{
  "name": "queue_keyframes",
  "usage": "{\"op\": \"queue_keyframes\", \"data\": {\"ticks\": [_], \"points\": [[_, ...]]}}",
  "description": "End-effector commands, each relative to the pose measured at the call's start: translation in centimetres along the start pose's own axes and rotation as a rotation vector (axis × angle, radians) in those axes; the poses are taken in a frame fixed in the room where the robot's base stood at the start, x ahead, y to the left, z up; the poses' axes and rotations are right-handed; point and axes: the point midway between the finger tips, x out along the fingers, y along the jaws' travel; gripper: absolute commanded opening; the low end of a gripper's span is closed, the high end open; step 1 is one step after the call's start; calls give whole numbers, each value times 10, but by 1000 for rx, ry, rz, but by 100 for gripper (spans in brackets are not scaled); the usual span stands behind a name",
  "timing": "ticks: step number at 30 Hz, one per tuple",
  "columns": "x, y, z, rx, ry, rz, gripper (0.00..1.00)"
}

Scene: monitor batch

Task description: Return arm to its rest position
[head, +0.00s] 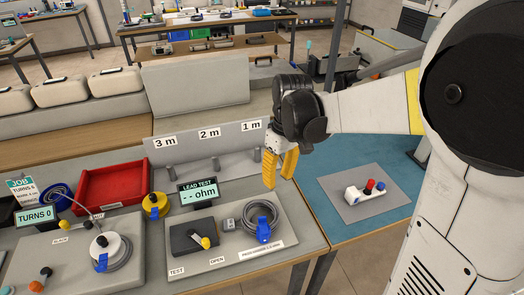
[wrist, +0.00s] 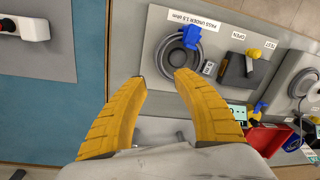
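My gripper (head: 279,181) hangs in the air with its yellow fingers pointing down, above the bench near the right end of the lead test board. In the wrist view my gripper (wrist: 161,80) shows its two fingers apart with nothing between them. My arm comes in from the right, stretched out over the blue mat. Below and in front of the fingers is a coiled grey cable with a blue connector (head: 264,229), lying on the test board; the blue connector also shows in the wrist view (wrist: 191,37).
The lead test display (head: 199,192) reads "-- ohm" behind a dark box with a yellow lever (head: 205,242). Pegs marked 3 m, 2 m and 1 m stand behind. A red tray (head: 112,186) is left. A switch box (head: 366,192) lies on a grey pad at right.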

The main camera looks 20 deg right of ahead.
Motion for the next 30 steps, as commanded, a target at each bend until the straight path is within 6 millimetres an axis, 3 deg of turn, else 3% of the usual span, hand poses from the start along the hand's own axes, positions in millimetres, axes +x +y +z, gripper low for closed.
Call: {"op": "queue_keyframes", "data": {"ticks": [8,18,24,30], "points": [[-13,-8,9,28,44,29,34],[-58,-48,67,211,352,171,34],[-63,-64,94,297,533,208,34],[-62,-69,105,336,623,218,34]]}}
